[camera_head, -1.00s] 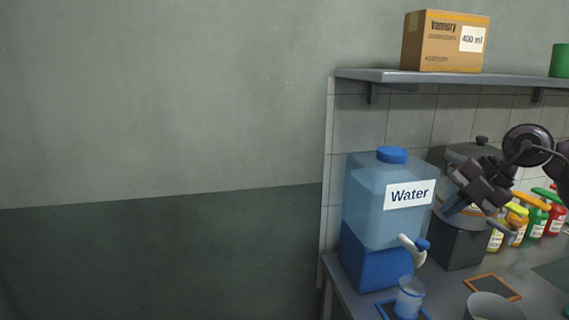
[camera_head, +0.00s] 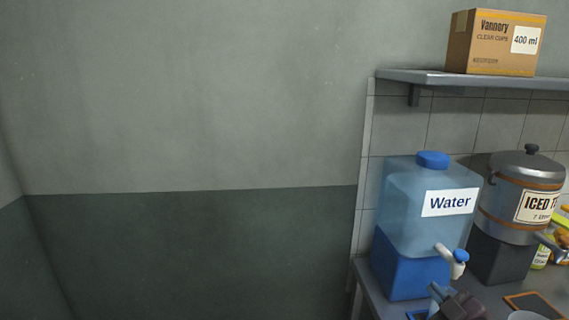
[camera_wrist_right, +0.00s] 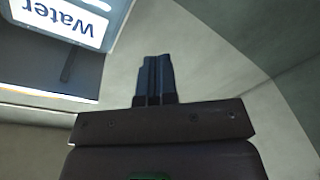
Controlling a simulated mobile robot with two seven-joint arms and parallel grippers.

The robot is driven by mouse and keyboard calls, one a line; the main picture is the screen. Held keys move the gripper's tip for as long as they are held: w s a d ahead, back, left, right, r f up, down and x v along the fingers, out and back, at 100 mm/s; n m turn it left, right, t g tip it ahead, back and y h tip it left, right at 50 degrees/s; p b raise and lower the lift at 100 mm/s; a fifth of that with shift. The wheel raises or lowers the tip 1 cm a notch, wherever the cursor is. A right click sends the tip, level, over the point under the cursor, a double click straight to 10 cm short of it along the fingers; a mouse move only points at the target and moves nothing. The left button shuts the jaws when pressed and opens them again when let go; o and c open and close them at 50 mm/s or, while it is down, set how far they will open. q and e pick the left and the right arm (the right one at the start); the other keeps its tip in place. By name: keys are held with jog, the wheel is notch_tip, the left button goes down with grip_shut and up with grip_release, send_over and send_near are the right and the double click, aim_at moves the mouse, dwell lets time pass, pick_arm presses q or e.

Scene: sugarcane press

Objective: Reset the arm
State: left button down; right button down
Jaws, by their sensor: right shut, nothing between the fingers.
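My right gripper (camera_head: 437,291) is at the bottom edge of the head view, in front of the water dispenser and below its white and blue tap. In the right wrist view its two dark fingers (camera_wrist_right: 155,80) are together with nothing between them. The dispenser (camera_head: 428,205), a clear blue tank labelled Water on a blue base, stands on the counter. It also shows upside down at the upper left of the wrist view (camera_wrist_right: 62,22). The cup below the tap cannot be made out now. My left gripper is not in view.
An iced tea urn (camera_head: 518,196) stands right of the dispenser, with bottles (camera_head: 541,254) beyond it. An orange-framed mat (camera_head: 535,304) lies on the counter. A carton (camera_head: 494,45) sits on the wall shelf (camera_head: 460,80). The left side shows only bare wall.

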jog(key=s+a+f+m+g+h, duration=0.2)
jog(key=s+f+m, duration=0.3)
jog(key=s+f, duration=0.6)
jog(key=s+a+f+m+g+h, duration=0.2)
jog(key=s+f+m+g, duration=0.2)
jog(key=s+f, duration=0.7)
jog(key=shift+s+a+f+m, duration=0.2)
jog(key=shift+f+m, duration=0.1)
jog(key=shift+m, duration=0.3)
